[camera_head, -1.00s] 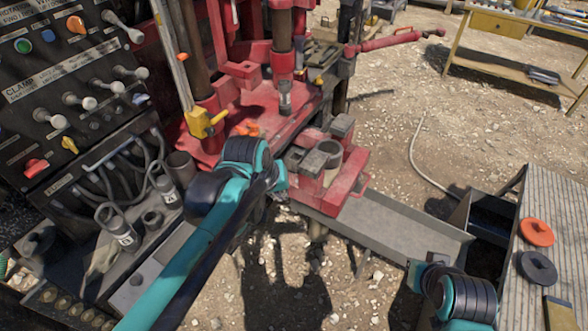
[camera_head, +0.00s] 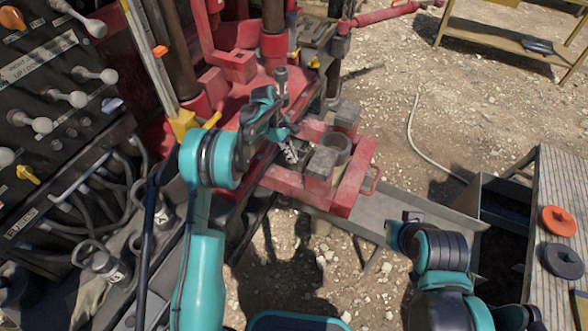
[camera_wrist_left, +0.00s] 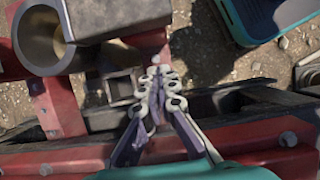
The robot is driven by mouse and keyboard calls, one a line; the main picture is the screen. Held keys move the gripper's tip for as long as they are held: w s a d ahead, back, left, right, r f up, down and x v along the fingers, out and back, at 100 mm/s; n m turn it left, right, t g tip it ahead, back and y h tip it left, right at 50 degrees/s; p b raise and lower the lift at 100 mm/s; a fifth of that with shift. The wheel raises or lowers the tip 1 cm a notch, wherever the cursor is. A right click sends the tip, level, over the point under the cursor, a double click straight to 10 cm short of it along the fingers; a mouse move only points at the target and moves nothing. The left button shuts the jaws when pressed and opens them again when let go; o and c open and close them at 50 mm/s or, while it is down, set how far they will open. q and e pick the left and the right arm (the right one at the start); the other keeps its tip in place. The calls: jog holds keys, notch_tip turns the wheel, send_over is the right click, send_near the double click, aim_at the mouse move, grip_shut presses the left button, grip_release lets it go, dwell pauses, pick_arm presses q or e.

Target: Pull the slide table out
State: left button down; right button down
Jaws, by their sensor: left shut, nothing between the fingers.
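The slide table (camera_head: 352,192) is a red frame with a grey ring (camera_head: 338,148), grey blocks and a small red handle (camera_head: 376,180) at its right end. It sits at the front of the red rig, above a grey trough. My left gripper (camera_head: 290,152) is at the table's left side, near the grey block. In the left wrist view its fingers (camera_wrist_left: 158,78) are shut and empty, over the gap between red bars. The ring (camera_wrist_left: 42,42) and a grey block (camera_wrist_left: 118,14) show beyond it; contact cannot be told. My right arm shows at lower right; its fingers do not.
A control panel (camera_head: 55,90) with levers and hoses stands at the left. The grey trough (camera_head: 440,222) runs right from under the table. A ribbed bench (camera_head: 556,200) with orange and dark discs stands at the right. Gravel ground lies open behind.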

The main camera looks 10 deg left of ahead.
pick_arm(q)
jog(key=b+x, duration=0.3)
jog(key=x, duration=0.7)
jog(key=shift+f+b, duration=0.1)
jog(key=shift+b, duration=0.3)
jog(key=s+d, duration=0.1)
jog(key=d, duration=0.3)
jog(key=s+d, duration=0.2)
jog(key=d, duration=0.3)
jog(key=s+d, duration=0.1)
jog(key=d, duration=0.4)
jog(key=shift+s, duration=0.25)
jog(key=shift+a, duration=0.1)
